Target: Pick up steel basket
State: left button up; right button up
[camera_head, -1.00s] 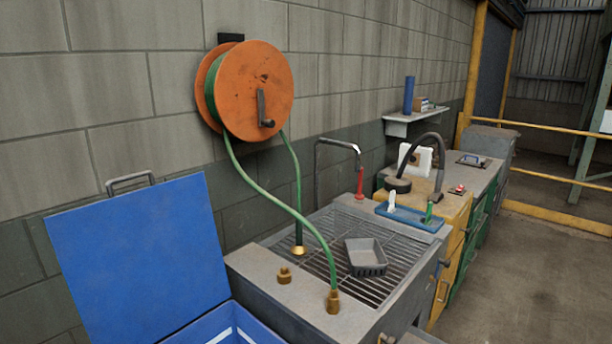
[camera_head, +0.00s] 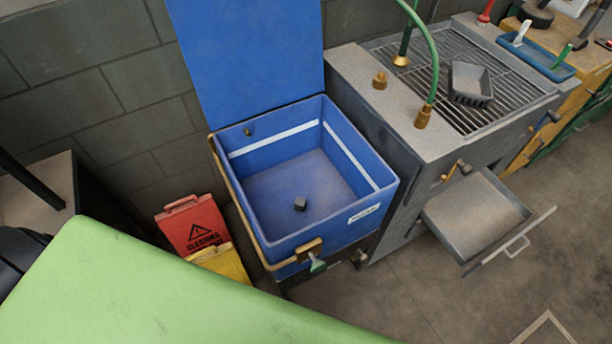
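The steel basket (camera_head: 470,84) looks like a small grey open tray with sloped sides. It rests on the wire grate (camera_head: 440,52) of the grey wash station at the upper right, and it looks empty. Neither of my grippers shows in the head view.
A blue bin (camera_head: 300,190) with its lid raised stands left of the station, a small dark block (camera_head: 300,204) inside. A grey drawer (camera_head: 475,215) is pulled out at the front. A green hose (camera_head: 432,60) rises beside the basket. A light green surface (camera_head: 150,290) fills the lower left.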

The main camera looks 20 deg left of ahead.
aim_at(469, 85)
jog(key=l+u, duration=0.4)
jog(key=i+l+u, duration=0.1)
jog(key=u, duration=0.25)
jog(key=l+u, duration=0.4)
jog(key=l, duration=0.45)
jog(key=k+l+u, duration=0.15)
jog(key=l, duration=0.25)
jog(key=k+l, duration=0.1)
jog(key=l, duration=0.35)
jog(key=k+l+u, duration=0.1)
jog(key=l, duration=0.35)
jog(key=k+l+u, duration=0.1)
jog(key=l, duration=0.3)
jog(key=k+l, duration=0.1)
jog(key=l, duration=0.3)
jog(key=k+l+u, duration=0.1)
jog(key=l, duration=0.35)
